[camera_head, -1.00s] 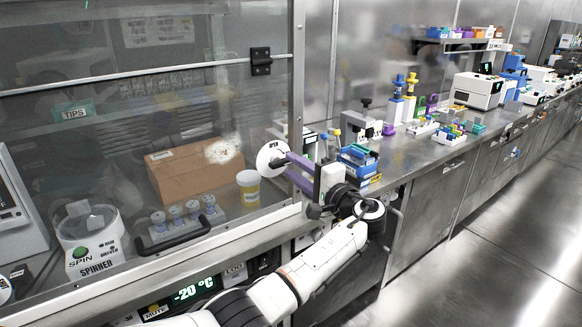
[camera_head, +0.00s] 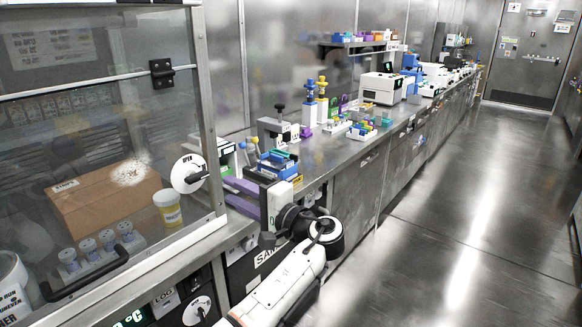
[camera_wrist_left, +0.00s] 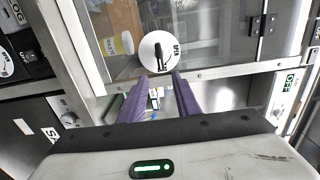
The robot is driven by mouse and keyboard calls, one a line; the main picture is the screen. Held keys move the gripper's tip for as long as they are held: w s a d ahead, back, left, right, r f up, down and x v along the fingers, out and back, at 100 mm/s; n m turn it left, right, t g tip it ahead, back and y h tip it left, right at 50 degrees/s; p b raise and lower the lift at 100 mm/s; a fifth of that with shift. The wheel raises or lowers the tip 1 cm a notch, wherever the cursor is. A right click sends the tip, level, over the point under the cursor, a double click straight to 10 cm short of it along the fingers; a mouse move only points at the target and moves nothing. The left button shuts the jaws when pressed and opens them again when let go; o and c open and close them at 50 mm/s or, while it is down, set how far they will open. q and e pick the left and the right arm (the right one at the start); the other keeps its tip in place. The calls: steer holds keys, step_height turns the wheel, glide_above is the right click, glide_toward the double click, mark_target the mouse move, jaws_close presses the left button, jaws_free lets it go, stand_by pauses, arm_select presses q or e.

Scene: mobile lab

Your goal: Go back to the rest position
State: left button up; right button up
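My left gripper (camera_head: 228,189) reaches in from the bottom of the head view, its purple fingers pointing left. A round white dial (camera_head: 188,173) with a dark handle sits on the corner of the glass-fronted cabinet, just left of the fingertips. In the left wrist view the fingers (camera_wrist_left: 160,80) stand apart with nothing held between them. The dial (camera_wrist_left: 158,52) shows beyond the fingertips there, with its black handle; the gripper looks clear of it. My right gripper is in neither view.
A steel bench (camera_head: 310,172) runs away to the right, with a blue rack (camera_head: 272,166) close behind my gripper. The cabinet's glass front (camera_head: 90,120) is at left, with a brown box (camera_head: 105,200) behind it. Bare floor (camera_head: 450,220) lies open at right.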

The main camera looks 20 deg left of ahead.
arm_select(q)
steer(key=s+d+f+m+h, duration=0.15)
steer(key=s+f+h, duration=0.25)
steer(key=f, duration=0.7)
steer(key=s+d+f+t+h, duration=0.15)
steer(key=s+f+h, duration=0.25)
steer(key=f, duration=0.8)
steer(key=s+d+f+m+h, duration=0.1)
steer(key=s+d+f+h, duration=0.2)
steer(key=f, duration=0.8)
steer(key=s+d+f+n+h, duration=0.1)
steer(key=s+d+f+h, duration=0.15)
steer(key=s, duration=0.45)
steer(key=s+d+f+n+h, duration=0.1)
steer(key=s+d+f+h, duration=0.2)
steer(key=s, duration=0.4)
steer(key=s+d+r+n+h, duration=0.1)
steer(key=s+n+h, duration=0.1)
steer(key=s, duration=0.7)
steer(key=shift+d+r+n, duration=0.3)
steer(key=shift+d+n, duration=0.05)
steer(key=shift+n, duration=0.3)
